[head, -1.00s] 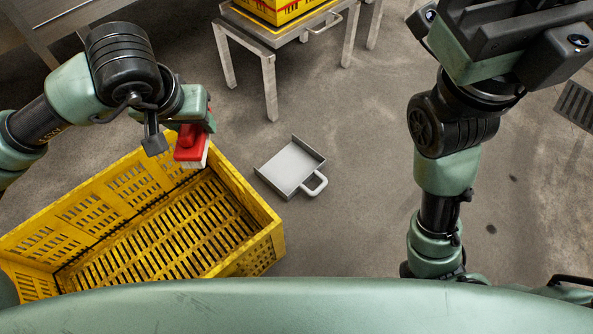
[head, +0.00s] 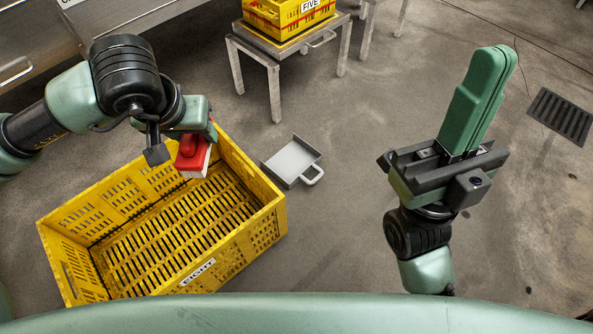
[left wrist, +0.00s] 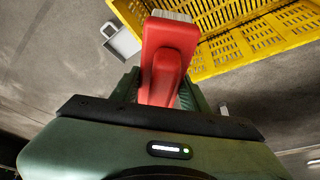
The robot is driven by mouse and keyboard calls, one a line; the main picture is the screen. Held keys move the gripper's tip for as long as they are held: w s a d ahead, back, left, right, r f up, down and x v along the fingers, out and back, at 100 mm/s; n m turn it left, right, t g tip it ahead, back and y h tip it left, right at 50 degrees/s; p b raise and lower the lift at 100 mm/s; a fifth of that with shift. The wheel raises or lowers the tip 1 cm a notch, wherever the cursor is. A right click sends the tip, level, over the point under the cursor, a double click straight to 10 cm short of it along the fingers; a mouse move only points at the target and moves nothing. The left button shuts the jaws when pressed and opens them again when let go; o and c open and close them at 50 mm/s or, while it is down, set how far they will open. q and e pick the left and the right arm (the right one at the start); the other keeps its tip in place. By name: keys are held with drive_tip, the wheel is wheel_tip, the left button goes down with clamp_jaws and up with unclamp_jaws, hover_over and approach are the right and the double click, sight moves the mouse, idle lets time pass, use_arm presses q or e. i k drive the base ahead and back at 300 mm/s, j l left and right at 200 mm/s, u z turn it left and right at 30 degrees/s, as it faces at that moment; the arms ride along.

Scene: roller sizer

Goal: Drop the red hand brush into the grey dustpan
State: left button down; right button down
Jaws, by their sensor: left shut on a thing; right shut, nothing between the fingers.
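The red hand brush (head: 191,151) with pale bristles is held in my left gripper (head: 197,132), which is shut on it. In the head view the brush hangs in front of the far part of the yellow crate. The left wrist view shows the red brush (left wrist: 165,60) between the fingers, bristles away from me. The grey dustpan (head: 291,161) lies on the floor right of the crate, empty, handle toward the lower right. It also shows in the left wrist view (left wrist: 122,40). My right gripper (head: 490,85) is shut and empty, well right of the dustpan.
The yellow crate (head: 267,215), labelled EIGHT, stands on the floor close to the dustpan's left. A metal table (head: 262,58) holds another yellow crate (head: 288,15) behind the dustpan. A floor grate (head: 562,115) is at far right. Floor between dustpan and right arm is clear.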

sight(288, 163)
drive_tip(key=i+l+u, duration=0.2)
drive_tip(key=l, duration=0.45)
drive_tip(key=i+l+u, duration=0.2)
drive_tip(key=l, duration=0.45)
drive_tip(key=i+l+u, duration=0.25)
drive_tip(key=l, duration=0.5)
drive_tip(key=i+l+u, duration=0.2)
drive_tip(key=l, duration=0.5)
drive_tip(key=l+u, duration=0.2)
drive_tip(key=l, duration=0.5)
drive_tip(key=k, duration=0.05)
